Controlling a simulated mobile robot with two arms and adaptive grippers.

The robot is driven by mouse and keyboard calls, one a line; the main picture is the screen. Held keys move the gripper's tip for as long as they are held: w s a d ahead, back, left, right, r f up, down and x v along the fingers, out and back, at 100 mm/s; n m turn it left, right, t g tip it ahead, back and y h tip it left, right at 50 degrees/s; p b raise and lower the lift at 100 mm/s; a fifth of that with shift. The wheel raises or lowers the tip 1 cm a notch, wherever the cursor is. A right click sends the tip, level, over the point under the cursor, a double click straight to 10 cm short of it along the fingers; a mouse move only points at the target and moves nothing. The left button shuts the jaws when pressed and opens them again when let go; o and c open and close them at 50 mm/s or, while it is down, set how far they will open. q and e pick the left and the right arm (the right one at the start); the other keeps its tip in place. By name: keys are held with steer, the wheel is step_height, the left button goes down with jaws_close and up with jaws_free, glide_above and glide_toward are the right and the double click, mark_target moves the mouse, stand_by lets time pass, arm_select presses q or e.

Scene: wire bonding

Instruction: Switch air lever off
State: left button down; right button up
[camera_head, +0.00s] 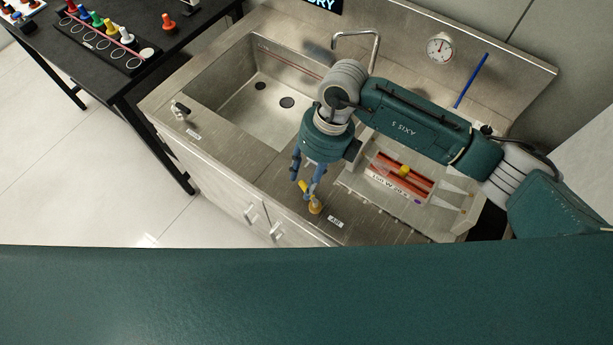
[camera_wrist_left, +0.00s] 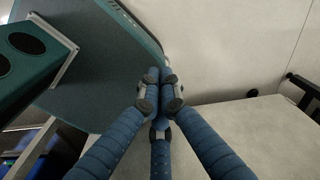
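The air lever is a small yellow handle (camera_head: 304,187) on a yellow and brass valve base (camera_head: 315,207), at the front edge of the steel counter. A white label (camera_head: 335,221) lies beside it on the right. My right gripper (camera_head: 303,187) is above the valve, pointing down, its blue fingers apart on either side of the yellow handle. I cannot tell whether they touch it. My left gripper (camera_wrist_left: 160,88) shows only in the left wrist view, its blue fingertips brought together with nothing visible between them.
A sink (camera_head: 268,92) with a faucet (camera_head: 357,40) is behind the gripper. A clear-covered box with red strips (camera_head: 401,178) stands right of the valve. A small metal fitting (camera_head: 180,109) sits at the counter's left. A round gauge (camera_head: 440,48) is on the backsplash.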

steer(key=shift+x, duration=0.85)
steer(key=shift+c, duration=0.7)
steer(key=c, duration=0.8)
jaws_close()
steer(key=n+b, duration=0.2)
steer(key=b, duration=0.1)
steer(key=s+a+n+b, duration=0.1)
steer(key=n+b, duration=0.1)
steer(key=b, duration=0.1)
steer(key=shift+a+f+g+h, duration=0.15)
steer(key=shift+f+g+h, duration=0.1)
steer(key=shift+g+h, duration=0.15)
steer(key=shift+r+b, duration=0.15)
steer(key=shift+b, duration=0.15)
arm_select(q)
step_height(320, 180, down, 6)
steer(key=w, duration=0.1)
steer(key=shift+w+d, duration=0.3)
steer(key=shift+d, duration=0.1)
arm_select(e)
steer(key=shift+s+r+n, duration=0.1)
steer(key=shift+r+n, duration=0.05)
steer(key=shift+n, duration=0.15)
arm_select(q)
steer(key=shift+w, duration=0.1)
arm_select(e)
steer(key=o, duration=0.9)
jaws_free()
